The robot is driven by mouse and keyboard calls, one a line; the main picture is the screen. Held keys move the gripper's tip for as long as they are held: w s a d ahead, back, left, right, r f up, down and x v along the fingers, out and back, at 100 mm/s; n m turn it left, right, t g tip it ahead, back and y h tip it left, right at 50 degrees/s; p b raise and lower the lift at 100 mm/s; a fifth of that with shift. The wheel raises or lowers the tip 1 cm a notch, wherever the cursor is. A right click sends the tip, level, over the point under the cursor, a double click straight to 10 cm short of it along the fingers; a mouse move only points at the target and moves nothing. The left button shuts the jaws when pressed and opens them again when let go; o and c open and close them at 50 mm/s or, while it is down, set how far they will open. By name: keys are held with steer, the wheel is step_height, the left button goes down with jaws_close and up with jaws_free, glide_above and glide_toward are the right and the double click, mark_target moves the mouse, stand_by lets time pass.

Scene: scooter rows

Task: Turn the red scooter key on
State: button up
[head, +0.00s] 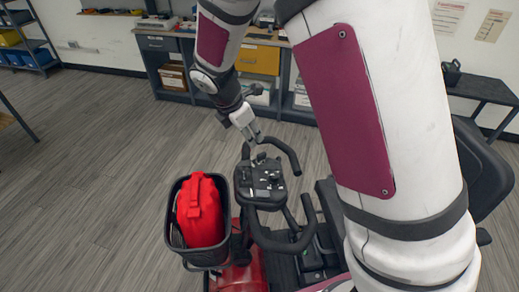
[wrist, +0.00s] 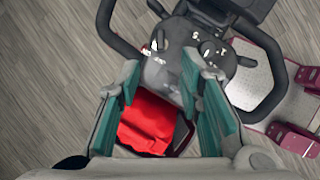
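The red scooter (head: 240,278) stands in the lower middle of the head view, partly hidden behind my arm. Its dark control console (head: 260,183) has black looped handlebars and small light markings. The console (wrist: 222,60) also shows in the wrist view, with a round dial and white marks. I cannot make out the key for certain in either view. My gripper (head: 254,137) is above and just beyond the console. In the wrist view my gripper (wrist: 160,64) is open and empty, its teal-padded fingers apart, with the console's edge showing beyond and between them.
A black basket (head: 174,229) with a red bag (head: 201,212) is mounted at the scooter's front. The red bag (wrist: 148,122) shows below the fingers. A workbench (head: 262,58) with drawers and bins lines the back wall. Open wooden floor (head: 90,170) lies left.

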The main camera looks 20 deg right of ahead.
mark_target(261, 154)
steer(key=p+x, duration=0.1)
steer(key=x, duration=1.1)
steer(key=shift+f, duration=0.2)
jaws_close()
